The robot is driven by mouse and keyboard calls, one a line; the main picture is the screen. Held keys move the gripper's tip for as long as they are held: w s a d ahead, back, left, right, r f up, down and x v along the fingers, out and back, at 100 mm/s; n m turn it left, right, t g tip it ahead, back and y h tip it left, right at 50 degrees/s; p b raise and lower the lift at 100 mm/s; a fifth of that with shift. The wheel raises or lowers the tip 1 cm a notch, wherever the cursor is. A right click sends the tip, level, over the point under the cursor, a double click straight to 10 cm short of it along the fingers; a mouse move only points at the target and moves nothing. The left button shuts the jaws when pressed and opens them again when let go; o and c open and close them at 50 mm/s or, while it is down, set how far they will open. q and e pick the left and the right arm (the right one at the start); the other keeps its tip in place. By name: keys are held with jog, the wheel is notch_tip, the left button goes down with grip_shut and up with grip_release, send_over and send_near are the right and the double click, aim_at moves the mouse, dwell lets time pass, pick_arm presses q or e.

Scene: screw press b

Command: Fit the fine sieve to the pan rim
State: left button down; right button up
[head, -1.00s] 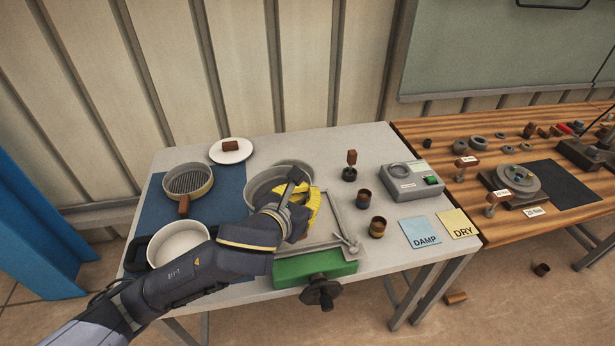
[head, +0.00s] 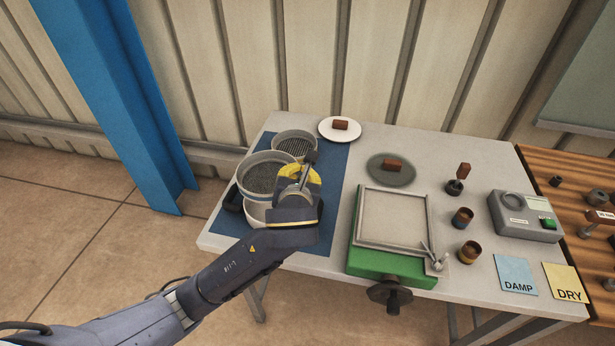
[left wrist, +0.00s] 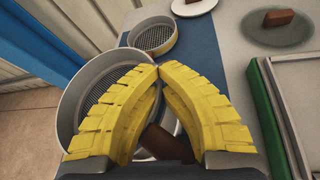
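The fine sieve (head: 262,178), a wide grey ring with dark mesh, is held above the left part of the blue mat; it also shows in the left wrist view (left wrist: 88,95). My left gripper (head: 303,172) is at its right side, with its yellow fingers (left wrist: 160,70) meeting at the tips around a brown handle (left wrist: 165,145). The handle's join to the sieve is hidden. The white pan (head: 255,213) is below and in front of the sieve, mostly covered by sieve and gripper. Whether the rims touch cannot be told. My right gripper is out of view.
Another sieve with a yellow band (head: 294,145) stands close behind on the blue mat (head: 333,180). A white plate (head: 340,130) and a grey disc (head: 391,172) each bear a brown block. The green press with its frame (head: 393,262) stands to the right.

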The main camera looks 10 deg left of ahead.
pick_arm(q)
jog(key=shift+d, duration=0.1)
dwell(0.3)
jog(key=shift+f, duration=2.8)
jog(key=shift+f, duration=0.4)
jog(key=shift+f, duration=0.95)
jog(key=c, duration=0.9)
grip_release()
jog(key=shift+c, duration=0.2)
jog(key=o, duration=0.9)
jog(key=shift+o, duration=0.2)
